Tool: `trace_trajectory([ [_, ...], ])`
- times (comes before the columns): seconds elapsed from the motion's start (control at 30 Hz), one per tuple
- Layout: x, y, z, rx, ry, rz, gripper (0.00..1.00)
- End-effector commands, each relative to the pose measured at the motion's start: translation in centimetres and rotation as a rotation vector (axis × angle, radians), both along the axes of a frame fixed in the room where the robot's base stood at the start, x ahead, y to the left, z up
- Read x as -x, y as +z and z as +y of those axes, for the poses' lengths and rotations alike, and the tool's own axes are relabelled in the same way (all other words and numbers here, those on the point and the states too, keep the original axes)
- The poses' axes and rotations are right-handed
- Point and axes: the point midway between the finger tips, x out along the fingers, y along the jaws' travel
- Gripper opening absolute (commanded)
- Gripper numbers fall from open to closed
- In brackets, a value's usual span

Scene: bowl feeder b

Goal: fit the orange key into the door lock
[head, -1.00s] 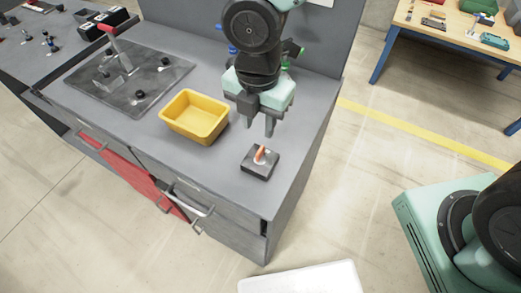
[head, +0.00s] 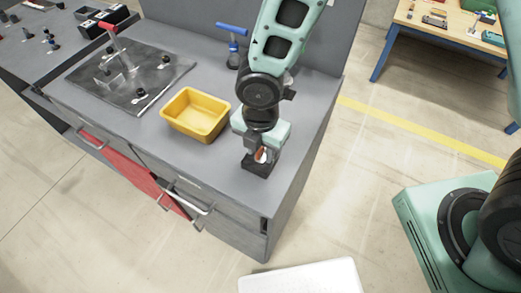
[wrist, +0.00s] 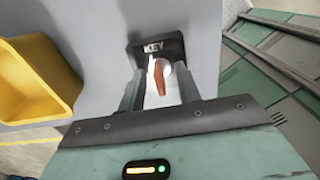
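The orange key (head: 261,155) stands in a small dark block (head: 256,169) near the right front of the grey counter. In the wrist view the key (wrist: 159,82) rises from a pale round spot on the block (wrist: 172,47), which is lettered KEY. My gripper (head: 263,158) is lowered over the block. In the wrist view my gripper (wrist: 159,88) is open, with one finger on each side of the key and gaps still showing. I cannot make out a door lock in either view.
A yellow bin (head: 196,115) stands left of my gripper. Behind it is a metal plate (head: 130,75) with a red-handled clamp. A blue-handled valve (head: 233,45) stands at the back. Drawer handles (head: 187,200) and a red front (head: 125,170) are below the counter edge.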

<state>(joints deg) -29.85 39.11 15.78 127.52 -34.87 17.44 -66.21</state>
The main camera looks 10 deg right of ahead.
Motion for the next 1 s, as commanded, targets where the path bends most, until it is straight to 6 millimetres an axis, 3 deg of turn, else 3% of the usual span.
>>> trace_trajectory([
  [0.07, 0.0, 0.0, 0.0, 0.000, 0.000, 0.000, 0.34],
  [0.2, 0.0, 0.0, 0.0, 0.000, 0.000, 0.000, 0.00],
  [0.57, -0.1, 0.3, 0.0, -0.002, 0.000, -0.001, 0.00],
  [0.67, -0.2, 1.4, 0.0, -0.003, -0.001, -0.003, 0.00],
  [1.0, -0.2, 7.9, 0.0, -0.003, -0.002, -0.005, 0.00],
])
